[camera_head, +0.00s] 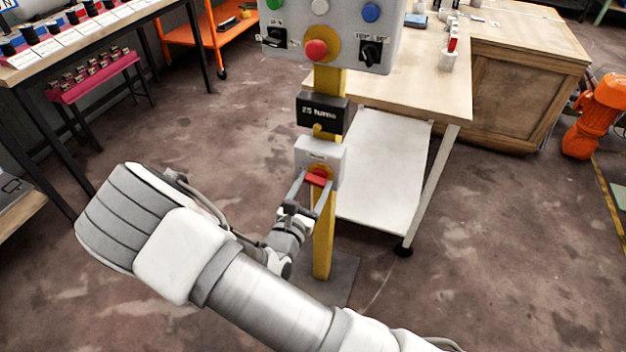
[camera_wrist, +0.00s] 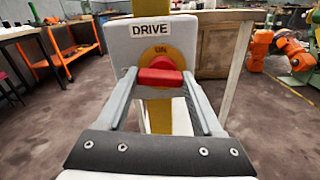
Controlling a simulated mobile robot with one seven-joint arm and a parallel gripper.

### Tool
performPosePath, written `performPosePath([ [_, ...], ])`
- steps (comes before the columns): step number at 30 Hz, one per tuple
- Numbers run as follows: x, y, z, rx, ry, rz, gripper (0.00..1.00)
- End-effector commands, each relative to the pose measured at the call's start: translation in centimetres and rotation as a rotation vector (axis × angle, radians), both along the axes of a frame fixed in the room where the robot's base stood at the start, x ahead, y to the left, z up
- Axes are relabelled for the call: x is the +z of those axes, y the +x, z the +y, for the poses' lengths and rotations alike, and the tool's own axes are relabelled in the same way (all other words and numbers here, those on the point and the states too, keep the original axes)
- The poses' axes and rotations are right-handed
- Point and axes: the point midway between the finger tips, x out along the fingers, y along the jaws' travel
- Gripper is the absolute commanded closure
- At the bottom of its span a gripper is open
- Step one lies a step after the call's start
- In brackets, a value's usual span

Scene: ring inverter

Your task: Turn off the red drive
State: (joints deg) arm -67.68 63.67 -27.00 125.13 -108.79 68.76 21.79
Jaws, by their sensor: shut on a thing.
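The red drive knob (camera_head: 316,178) is a rotary handle on a yellow round plate, on a small white box (camera_head: 320,153) fixed to a yellow post. In the wrist view the box (camera_wrist: 128,55) reads "DRIVE". The red knob (camera_wrist: 161,77) lies with its bar level, and "ON" is printed on the yellow plate above it. My gripper (camera_head: 315,184) reaches the knob from the front, one finger on each side. In the wrist view my gripper (camera_wrist: 160,84) is shut on the two ends of the bar. The contact spots are small and partly hidden.
Above the box are a dark "25 turns" display (camera_head: 322,112) and a grey control panel (camera_head: 385,55) with a red button (camera_head: 316,49) and black switches. A wooden-topped table (camera_head: 440,85) stands behind right.

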Motion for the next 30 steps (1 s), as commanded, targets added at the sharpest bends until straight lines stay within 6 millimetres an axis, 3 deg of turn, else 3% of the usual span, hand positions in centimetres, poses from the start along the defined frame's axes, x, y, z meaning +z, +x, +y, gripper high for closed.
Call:
performPosePath([
  [9, 0.12, -0.02, 0.01, 0.0, -0.153, 0.058, 0.88],
  [19, -0.05, -0.02, 0.03, 0.001, -0.163, 0.059, 0.88],
  [20, -0.05, -0.02, 0.03, 0.001, -0.163, 0.059, 0.27],
  [24, -0.05, -0.03, 0.02, 0.001, -0.161, 0.06, 0.03],
  [30, -0.05, -0.03, 0.01, 0.0, -0.16, 0.059, 0.03],
])
